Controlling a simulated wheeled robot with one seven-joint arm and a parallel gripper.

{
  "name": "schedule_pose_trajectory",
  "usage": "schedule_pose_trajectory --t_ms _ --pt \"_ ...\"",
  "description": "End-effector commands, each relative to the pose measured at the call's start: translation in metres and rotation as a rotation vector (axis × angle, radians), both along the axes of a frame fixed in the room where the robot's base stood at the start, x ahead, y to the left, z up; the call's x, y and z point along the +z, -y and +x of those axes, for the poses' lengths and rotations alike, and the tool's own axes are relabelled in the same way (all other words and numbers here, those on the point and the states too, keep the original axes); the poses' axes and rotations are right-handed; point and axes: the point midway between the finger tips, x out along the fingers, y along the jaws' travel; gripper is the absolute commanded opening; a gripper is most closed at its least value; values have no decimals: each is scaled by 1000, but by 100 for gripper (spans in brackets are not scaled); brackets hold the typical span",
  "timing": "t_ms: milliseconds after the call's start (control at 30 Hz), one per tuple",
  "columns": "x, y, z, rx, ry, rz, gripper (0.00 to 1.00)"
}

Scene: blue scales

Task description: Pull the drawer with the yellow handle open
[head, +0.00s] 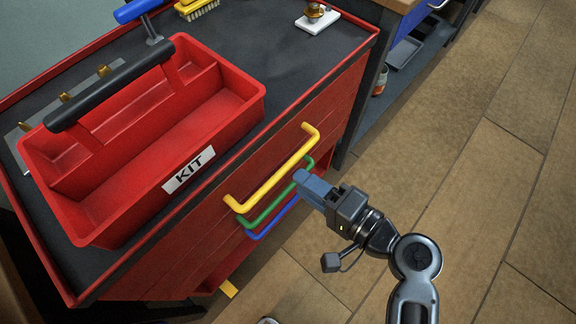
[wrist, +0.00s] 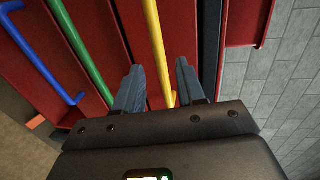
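The yellow handle (head: 272,178) is a long bar on the front of the red cabinet, the uppermost of three handles. The drawer front behind it (head: 300,120) looks flush with the cabinet. My gripper (head: 302,180) is in front of the cabinet, near the right part of the handles. In the wrist view my gripper (wrist: 160,84) is open, its two blue-grey fingers apart. The yellow handle (wrist: 156,45) runs into the gap between them in that picture, nearer the right finger. I cannot tell whether it is touched or how deep it sits between the fingers.
A green handle (head: 262,212) and a blue handle (head: 268,222) sit just below the yellow one. A red KIT toolbox (head: 225,103) stands on the cabinet's dark top (head: 275,55). The wooden floor (head: 480,170) to the right is clear.

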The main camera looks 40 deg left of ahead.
Motion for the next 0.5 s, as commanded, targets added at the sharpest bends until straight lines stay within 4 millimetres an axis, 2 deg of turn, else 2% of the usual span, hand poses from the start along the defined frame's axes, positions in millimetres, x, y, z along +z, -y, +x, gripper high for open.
schedule_pose_trajectory --t_ms 300,500 --pt "-9 -47 3 0 1 -1 39" --pt "-13 -63 5 -2 2 -2 39"
